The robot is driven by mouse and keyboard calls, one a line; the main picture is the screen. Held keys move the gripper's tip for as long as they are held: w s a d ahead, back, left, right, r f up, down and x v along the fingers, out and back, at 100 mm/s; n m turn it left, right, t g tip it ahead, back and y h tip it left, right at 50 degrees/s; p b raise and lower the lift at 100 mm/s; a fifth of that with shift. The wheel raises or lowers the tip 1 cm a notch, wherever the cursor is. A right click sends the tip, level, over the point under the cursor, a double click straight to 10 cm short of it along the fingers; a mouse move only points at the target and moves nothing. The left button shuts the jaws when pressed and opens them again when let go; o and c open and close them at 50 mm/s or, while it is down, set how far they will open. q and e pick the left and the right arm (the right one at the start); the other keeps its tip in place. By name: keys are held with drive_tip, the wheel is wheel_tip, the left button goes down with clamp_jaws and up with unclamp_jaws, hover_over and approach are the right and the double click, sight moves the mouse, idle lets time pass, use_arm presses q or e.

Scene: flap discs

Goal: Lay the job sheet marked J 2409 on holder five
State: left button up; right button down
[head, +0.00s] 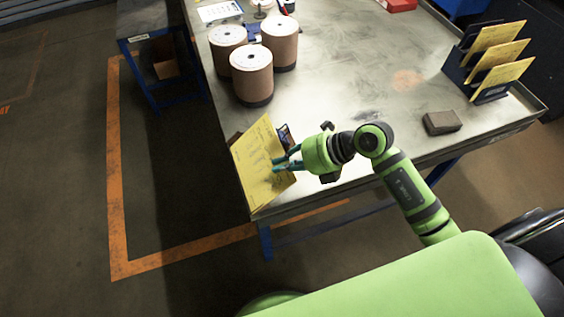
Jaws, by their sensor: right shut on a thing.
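A yellow job sheet (259,165) stands tilted at the near left corner of the metal table. It carries small dark writing that is too small to read, so I cannot tell whether it says J 2409. My right gripper (284,161) is shut on the sheet's right side. A small dark piece (284,134) shows just behind the sheet, mostly hidden; I cannot tell whether it is a holder. No number five is readable. At the right, a dark rack (455,68) holds yellow sheets (498,54) leaning in a row. My left gripper is not in view.
Three brown cylindrical stacks with pale tops (251,59) stand beyond the sheet on the table (340,75). A dark brown block (442,122) lies near the right front edge. A white sheet (219,11) lies at the far left. The table's middle is clear.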

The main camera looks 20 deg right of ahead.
drive_tip(key=shift+d+f, duration=0.15)
drive_tip(key=shift+f, duration=0.1)
drive_tip(key=c, duration=1.3)
unclamp_jaws()
drive_tip(key=shift+s, duration=0.1)
drive_tip(key=v, duration=1.2)
drive_tip(key=shift+r, duration=0.1)
